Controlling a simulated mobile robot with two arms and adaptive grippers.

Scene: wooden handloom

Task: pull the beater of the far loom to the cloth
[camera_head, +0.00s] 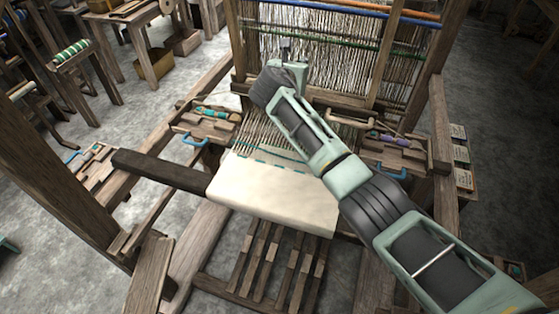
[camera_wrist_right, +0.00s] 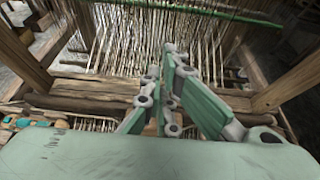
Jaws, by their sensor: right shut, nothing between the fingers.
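The beater (camera_head: 345,99) is a brown wooden bar across the warp, behind the cream cloth (camera_head: 275,193). A band of bare warp threads (camera_head: 240,137) lies between them. The beater also shows across the right wrist view (camera_wrist_right: 85,92). My right arm comes in from the lower right, over the cloth. My right gripper (camera_head: 285,50) is at the beater, left of its middle. In the wrist view my right gripper (camera_wrist_right: 178,58) is shut and empty, in front of the hanging threads. The hand hides part of the beater, and I cannot tell whether they touch. My left gripper is not in view.
Side shelves with shuttles and tools stand left (camera_head: 205,124) and right (camera_head: 395,150) of the warp. Loom posts (camera_head: 440,120) flank the work. A dark beam end (camera_head: 160,172) sticks out left of the cloth. Treadles (camera_head: 262,262) lie below.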

